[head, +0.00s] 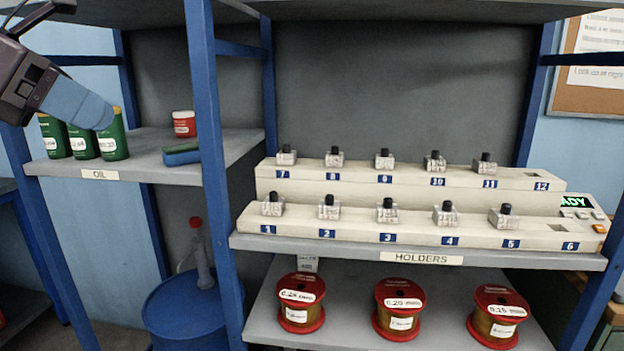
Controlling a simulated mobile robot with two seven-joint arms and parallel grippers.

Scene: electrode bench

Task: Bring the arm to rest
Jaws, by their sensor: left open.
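My left arm shows at the top left corner, in front of the oil shelf. Its gripper (38,14) is at the picture's top edge, partly cut off. It is open, and I see nothing held in it. It is clear of the shelves and well to the left of the holders. My right gripper is not in view.
Two stepped holder racks (345,231) carry several clear blocks; slots 6 and 12 look empty. Red spools (400,309) stand below. A blue post (208,130) divides the shelves.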

